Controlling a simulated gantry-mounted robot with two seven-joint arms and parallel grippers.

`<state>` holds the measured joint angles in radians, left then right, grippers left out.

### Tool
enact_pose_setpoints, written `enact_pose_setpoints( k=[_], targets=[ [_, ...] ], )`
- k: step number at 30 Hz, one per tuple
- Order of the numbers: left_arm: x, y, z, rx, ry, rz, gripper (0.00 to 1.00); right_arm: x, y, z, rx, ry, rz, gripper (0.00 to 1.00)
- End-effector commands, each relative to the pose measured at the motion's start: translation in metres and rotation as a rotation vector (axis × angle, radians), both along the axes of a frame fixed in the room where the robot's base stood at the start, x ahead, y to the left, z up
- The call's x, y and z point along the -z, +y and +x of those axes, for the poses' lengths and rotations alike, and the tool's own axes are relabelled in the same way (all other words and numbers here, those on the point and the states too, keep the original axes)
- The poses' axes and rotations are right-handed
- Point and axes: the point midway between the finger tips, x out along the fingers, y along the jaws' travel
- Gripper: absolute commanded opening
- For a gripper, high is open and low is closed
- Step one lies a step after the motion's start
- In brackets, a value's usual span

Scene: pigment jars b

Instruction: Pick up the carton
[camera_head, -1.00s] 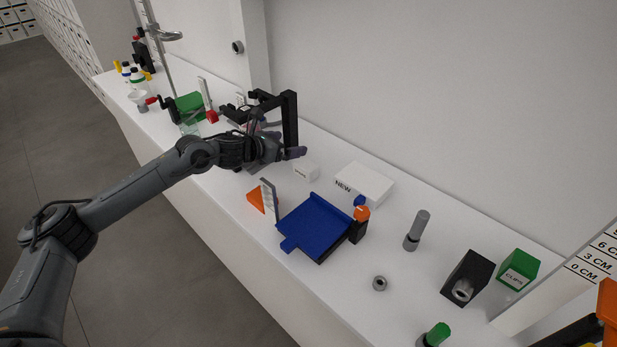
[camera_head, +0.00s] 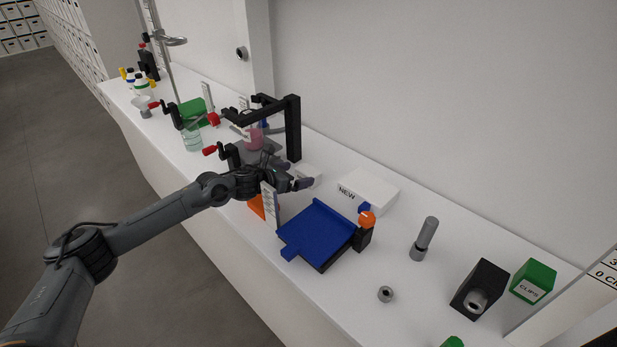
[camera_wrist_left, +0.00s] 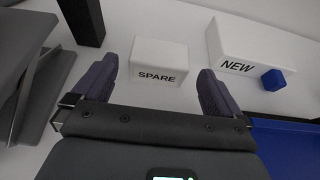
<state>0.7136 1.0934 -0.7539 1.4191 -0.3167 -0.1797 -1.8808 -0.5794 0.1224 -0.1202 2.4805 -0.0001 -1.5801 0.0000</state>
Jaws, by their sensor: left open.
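A small white carton marked SPARE (camera_wrist_left: 159,62) stands on the white bench, in the left wrist view between my left gripper's two fingers (camera_wrist_left: 158,88) and a little beyond them. In the head view the carton (camera_head: 312,172) shows partly, just behind my left gripper (camera_head: 293,175), which hides some of it. The gripper is open and empty, with a finger toward each side of the carton. A larger white box marked NEW (camera_head: 368,189) lies to the right; it also shows in the left wrist view (camera_wrist_left: 255,45). My right gripper is not in view.
A blue tray-like piece (camera_head: 317,232) lies in front, with an orange-topped black object (camera_head: 366,220) beside it. A black frame (camera_head: 293,128) stands close behind the gripper at left. A small blue block (camera_wrist_left: 273,80) is against the NEW box.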

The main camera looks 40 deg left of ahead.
Motion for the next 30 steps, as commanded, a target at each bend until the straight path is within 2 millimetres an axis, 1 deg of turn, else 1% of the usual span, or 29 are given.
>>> enact_pose_setpoints(
  k=[5, 12, 15, 19, 27, 29, 30],
  targets=[
    [0.004, -0.002, 0.011, 0.001, -0.001, -0.001, 1.00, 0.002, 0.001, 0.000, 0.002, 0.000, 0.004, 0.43],
    [0.017, -0.005, 0.039, 0.001, 0.000, -0.001, 1.00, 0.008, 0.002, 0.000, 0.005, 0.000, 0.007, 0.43],
    [0.019, -0.006, 0.047, 0.001, -0.001, -0.001, 1.00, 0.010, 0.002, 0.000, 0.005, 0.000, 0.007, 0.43],
    [0.022, -0.006, 0.053, 0.000, 0.000, 0.000, 1.00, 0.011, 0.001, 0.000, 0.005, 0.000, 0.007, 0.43],
    [0.022, -0.007, 0.054, 0.001, 0.001, 0.001, 1.00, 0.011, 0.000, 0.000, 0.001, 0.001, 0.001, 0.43],
    [0.022, -0.007, 0.054, 0.001, 0.001, 0.001, 0.91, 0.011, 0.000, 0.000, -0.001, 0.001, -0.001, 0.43],
    [0.022, -0.007, 0.054, 0.001, 0.001, 0.001, 0.85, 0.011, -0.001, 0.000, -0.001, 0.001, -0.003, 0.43]
  ],
)
